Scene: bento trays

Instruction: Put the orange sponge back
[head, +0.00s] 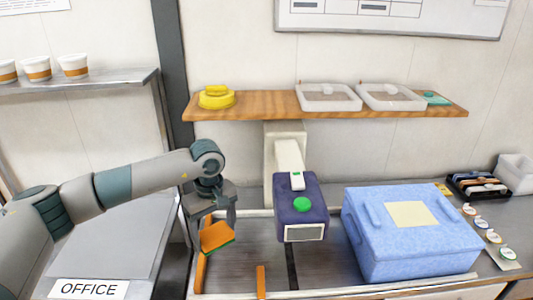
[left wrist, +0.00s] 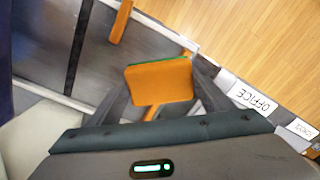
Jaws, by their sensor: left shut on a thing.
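The orange sponge (head: 216,236) has a green edge layer and is tilted in my left gripper (head: 212,222). The left gripper is shut on it and holds it above the left end of the metal-framed tray area on the counter. In the left wrist view the sponge (left wrist: 160,81) sits between the two fingers of the gripper (left wrist: 160,88). My right gripper is not in view.
A blue box (head: 410,240) stands right of the purple device (head: 300,218). Orange posts (head: 261,281) stand at the tray area's front. A wooden shelf (head: 270,105) holds a yellow item (head: 216,97) and clear containers (head: 330,96). An OFFICE label (head: 88,289) lies at lower left.

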